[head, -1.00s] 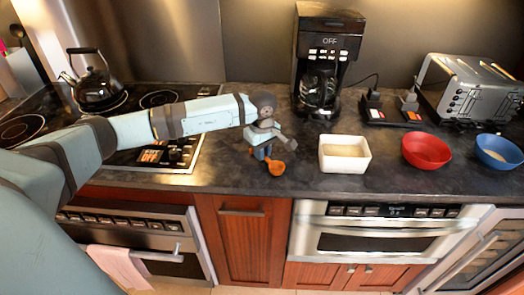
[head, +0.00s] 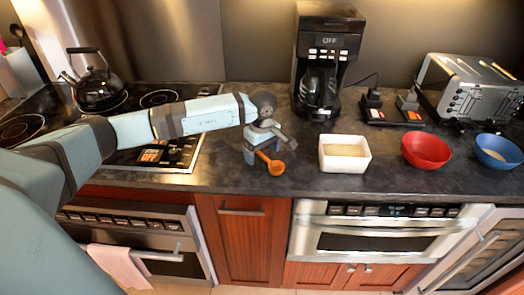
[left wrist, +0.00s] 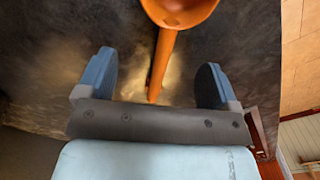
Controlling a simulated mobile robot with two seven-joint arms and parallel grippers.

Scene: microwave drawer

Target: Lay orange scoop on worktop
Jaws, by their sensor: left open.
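The orange scoop (head: 275,166) is at the front of the dark worktop (head: 310,184), left of the white bowl. It appears to rest on the worktop, but the contact under it cannot be made out. My left gripper (head: 264,154) is open just above and around the scoop's handle. In the left wrist view, the scoop's handle (left wrist: 162,62) runs between the two spread blue fingers of the left gripper (left wrist: 155,80), with a gap on both sides. The scoop's bowl shows at the top edge, partly cut off. My right gripper is in neither view.
A white square bowl (head: 344,166), a red bowl (head: 426,150) and a blue bowl (head: 498,152) stand to the right. A coffee maker (head: 328,45) and a toaster (head: 476,90) stand behind. A kettle (head: 97,90) is on the stove. The worktop's front edge is close to the scoop.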

